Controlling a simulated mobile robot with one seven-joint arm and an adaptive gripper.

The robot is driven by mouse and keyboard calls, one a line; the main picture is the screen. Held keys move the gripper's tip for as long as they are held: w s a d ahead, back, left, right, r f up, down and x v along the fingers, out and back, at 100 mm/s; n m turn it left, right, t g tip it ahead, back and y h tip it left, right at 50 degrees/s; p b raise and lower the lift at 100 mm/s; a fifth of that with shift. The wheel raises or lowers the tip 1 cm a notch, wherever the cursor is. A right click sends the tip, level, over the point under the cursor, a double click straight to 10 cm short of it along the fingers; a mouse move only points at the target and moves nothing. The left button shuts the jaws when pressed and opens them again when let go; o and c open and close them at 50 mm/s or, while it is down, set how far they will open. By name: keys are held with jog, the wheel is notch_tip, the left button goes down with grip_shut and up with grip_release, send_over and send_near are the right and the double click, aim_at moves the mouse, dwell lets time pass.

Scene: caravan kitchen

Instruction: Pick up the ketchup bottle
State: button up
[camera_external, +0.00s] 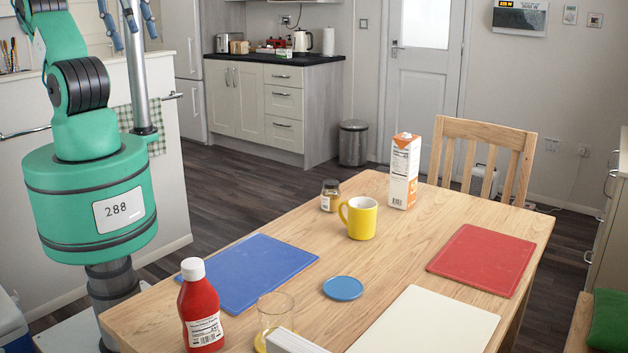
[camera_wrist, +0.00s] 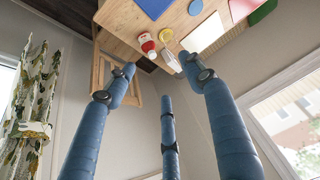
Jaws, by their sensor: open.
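The ketchup bottle (camera_external: 201,310) is red with a white cap and a white label. It stands upright at the near left of the wooden table, by the corner of a blue board (camera_external: 252,272). It also shows small near the top of the wrist view (camera_wrist: 149,47). My gripper (camera_external: 130,34) is at the upper left of the external view, high and well away from the bottle, partly cut off by the frame edge. Its blue fingers are spread and empty in the wrist view (camera_wrist: 158,76).
A glass with yellow liquid (camera_external: 275,312) and a white box (camera_external: 292,342) stand right of the bottle. A yellow mug (camera_external: 362,219), jar (camera_external: 330,196), carton (camera_external: 404,171), blue disc (camera_external: 343,288), red board (camera_external: 481,259) and cream board (camera_external: 426,322) are farther off.

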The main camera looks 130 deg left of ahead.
jog(key=shift+w, duration=0.1)
jog(key=w+d+f+m+g, duration=0.1)
jog(key=w+d+f+m, duration=0.15)
jog(key=w, duration=0.55)
jog(key=w+d+f+m+g, duration=0.15)
jog(key=w+f, duration=0.25)
jog(key=w, duration=0.4)
jog(key=w+d+f+m+g, duration=0.1)
jog(key=w+d+f, duration=0.2)
jog(key=f, duration=0.6)
jog(key=w+d+f+g, duration=0.2)
jog(key=w+d+f, duration=0.1)
jog(key=w+f, duration=0.5)
jog(key=shift+d+f+m, duration=0.15)
jog(key=shift+f+m, duration=0.25)
jog(key=shift+f, duration=0.2)
jog(key=shift+s, duration=0.1)
jog(key=shift+f+b, duration=0.45)
jog(key=shift+f, duration=3.85)
